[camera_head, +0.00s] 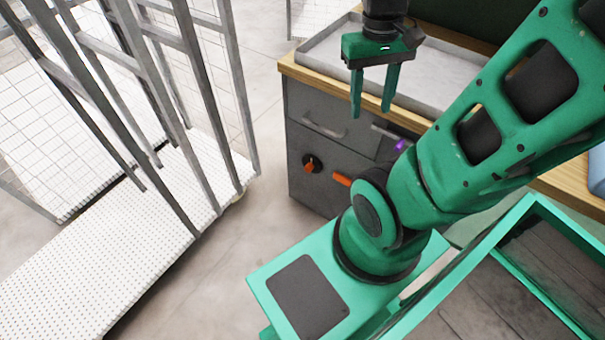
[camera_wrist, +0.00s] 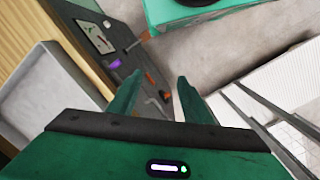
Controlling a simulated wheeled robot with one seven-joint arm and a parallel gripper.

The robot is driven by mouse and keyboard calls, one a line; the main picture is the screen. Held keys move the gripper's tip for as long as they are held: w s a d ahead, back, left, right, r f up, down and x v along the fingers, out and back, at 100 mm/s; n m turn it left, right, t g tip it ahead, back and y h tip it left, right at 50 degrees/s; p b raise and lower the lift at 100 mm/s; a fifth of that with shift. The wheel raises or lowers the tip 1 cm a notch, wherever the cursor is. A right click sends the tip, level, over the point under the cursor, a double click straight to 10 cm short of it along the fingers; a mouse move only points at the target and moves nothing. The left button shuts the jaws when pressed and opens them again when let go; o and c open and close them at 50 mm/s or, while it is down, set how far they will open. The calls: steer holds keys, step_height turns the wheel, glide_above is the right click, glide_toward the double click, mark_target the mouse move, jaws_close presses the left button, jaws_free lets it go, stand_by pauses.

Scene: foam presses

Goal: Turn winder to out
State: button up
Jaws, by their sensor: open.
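The front of a dark grey cabinet (camera_head: 300,190) carries several controls, and I cannot tell for sure which is the winder. An orange knob on a dark round base (camera_head: 312,163) sits low on the left. An orange grip (camera_head: 341,180) sticks out to its right, partly hidden by my arm. A purple piece (camera_head: 400,144) shows farther right. The orange knob (camera_wrist: 165,97) and the purple piece (camera_wrist: 114,64) also show in the wrist view. My gripper (camera_head: 372,112) is open and empty, pointing down in front of the cabinet's upper part, apart from the controls.
A shallow grey tray (camera_head: 315,54) lies on the wooden worktop (camera_head: 292,69). A grey drawer handle (camera_head: 325,128) juts from the cabinet. A metal-framed rack with a white perforated deck (camera_head: 95,245) stands at left. Bare floor (camera_head: 235,225) lies between rack and cabinet.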

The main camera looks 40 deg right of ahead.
mark_target(307, 170)
steer(key=w+f+n+g+h, duration=0.3)
steer(key=w+f+n, duration=0.5)
steer(key=w, duration=0.6)
steer(key=w+a+f+n+h, duration=0.3)
steer(key=w+f+n, duration=0.1)
steer(key=f, duration=0.4)
steer(key=w+a+f+n+h, duration=0.2)
steer(key=w+f+n, duration=0.2)
steer(key=f, duration=0.3)
steer(key=a+f+n+t+h, duration=0.2)
steer(key=f+n+t+h, duration=0.25)
steer(key=f+n, duration=0.9)
steer(key=a+f+n+t+h, duration=0.2)
steer(key=f+n+t+h, duration=0.35)
steer(key=f, duration=1.25)
steer(key=w+d+n, duration=0.1)
steer(key=d, duration=0.5)
steer(key=w+d+n+y, duration=0.1)
steer(key=d, duration=0.3)
steer(key=shift+w+d+n, duration=0.1)
steer(key=shift+w+n, duration=0.2)
steer(key=shift+w, duration=0.05)
